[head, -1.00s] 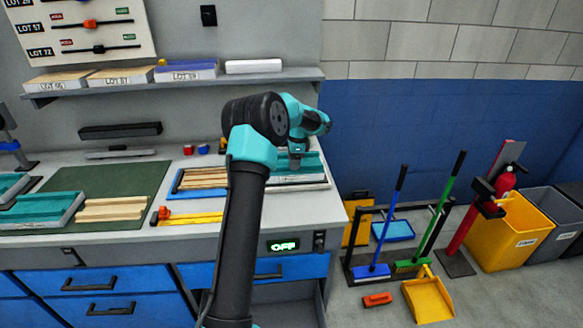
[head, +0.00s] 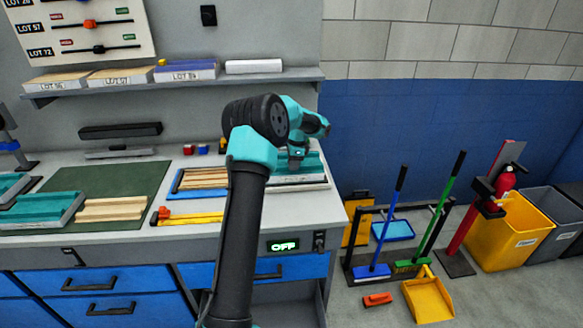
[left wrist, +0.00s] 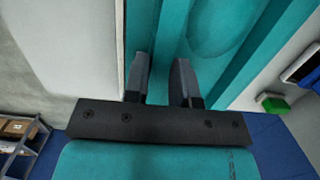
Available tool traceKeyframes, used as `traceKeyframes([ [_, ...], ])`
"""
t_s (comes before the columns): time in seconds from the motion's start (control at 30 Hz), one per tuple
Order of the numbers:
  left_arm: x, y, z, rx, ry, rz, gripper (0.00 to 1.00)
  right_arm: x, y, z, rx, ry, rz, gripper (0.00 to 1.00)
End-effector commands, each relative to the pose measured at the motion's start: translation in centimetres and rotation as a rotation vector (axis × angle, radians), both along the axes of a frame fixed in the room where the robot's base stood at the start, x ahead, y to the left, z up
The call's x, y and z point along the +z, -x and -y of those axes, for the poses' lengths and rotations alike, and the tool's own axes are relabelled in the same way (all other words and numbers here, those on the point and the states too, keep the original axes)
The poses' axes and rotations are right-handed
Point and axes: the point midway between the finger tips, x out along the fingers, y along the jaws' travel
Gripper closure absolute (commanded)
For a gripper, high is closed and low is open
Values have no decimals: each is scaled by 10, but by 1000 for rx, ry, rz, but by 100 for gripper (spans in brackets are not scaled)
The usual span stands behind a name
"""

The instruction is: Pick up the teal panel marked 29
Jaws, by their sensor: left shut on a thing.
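A teal ribbed panel with a pale side (head: 314,164) is at the right end of the bench, partly behind my left arm. No number can be read on it. My left gripper (head: 296,167) points down onto this panel. In the left wrist view, the two dark fingers of the gripper (left wrist: 162,78) are shut on a raised rib of the teal panel (left wrist: 215,30), one on each side. I cannot tell whether the panel is clear of the bench. My right gripper is not in view.
More teal panels (head: 38,208) lie at the bench's left, beside wooden strips (head: 110,209) on a green mat (head: 125,177). A blue tray of wooden strips (head: 200,180) and a yellow tool (head: 190,218) lie left of my arm. A shelf (head: 200,79) hangs above.

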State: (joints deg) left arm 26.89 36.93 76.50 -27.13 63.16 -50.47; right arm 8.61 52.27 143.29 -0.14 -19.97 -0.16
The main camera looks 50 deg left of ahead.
Motion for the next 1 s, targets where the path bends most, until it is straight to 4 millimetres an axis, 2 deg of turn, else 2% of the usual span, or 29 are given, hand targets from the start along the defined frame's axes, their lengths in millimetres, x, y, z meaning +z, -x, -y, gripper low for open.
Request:
traceKeyframes([
  [0.03, 0, 0, 0, 0, 0, 0, 86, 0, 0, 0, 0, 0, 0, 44],
  [0.2, 0, 0, 0, 0, 0, 0, 100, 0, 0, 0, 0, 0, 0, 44],
  [0.67, 5, 0, 0, 0, -1, 1, 100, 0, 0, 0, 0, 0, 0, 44],
  [1.0, 36, 0, -1, 2, -2, 3, 100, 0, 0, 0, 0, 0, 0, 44],
])
